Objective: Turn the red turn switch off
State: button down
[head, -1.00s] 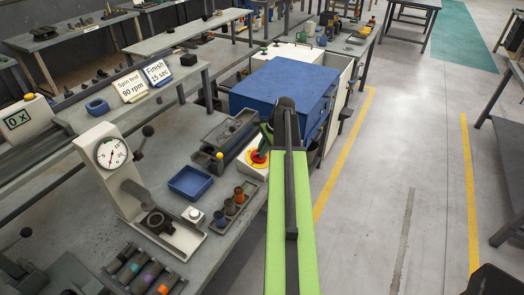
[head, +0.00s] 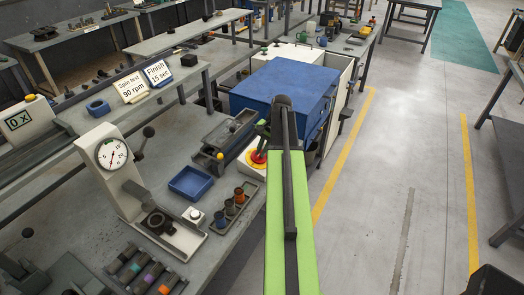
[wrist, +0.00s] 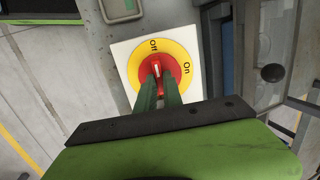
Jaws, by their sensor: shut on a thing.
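The red turn switch (wrist: 170,64) sits on a round yellow dial (wrist: 183,83) with a white square plate. In the wrist view "Off" is printed above the knob and "On" to its right. The knob's white mark points up, roughly towards "Off". My gripper (wrist: 160,80) has its green fingers at the knob, shut on its raised handle. The fingers hide the knob's lower part. In the head view the red switch (head: 257,157) shows at the bench's right edge, partly behind my arm.
A blue cabinet (head: 275,88) stands just behind the switch. A blue tray (head: 190,183), a holder with small cylinders and an arbor press with a dial gauge (head: 112,154) stand to the left on the bench.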

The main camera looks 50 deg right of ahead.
jog(key=shift+w+d, duration=0.1)
dwell(0.3)
jog(key=c, duration=1.5)
grip_release()
jog(key=p+v, duration=1.6)
jog(key=v, duration=0.1)
jog(key=shift+s+r+p, duration=0.2)
jog(key=shift+p, duration=0.1)
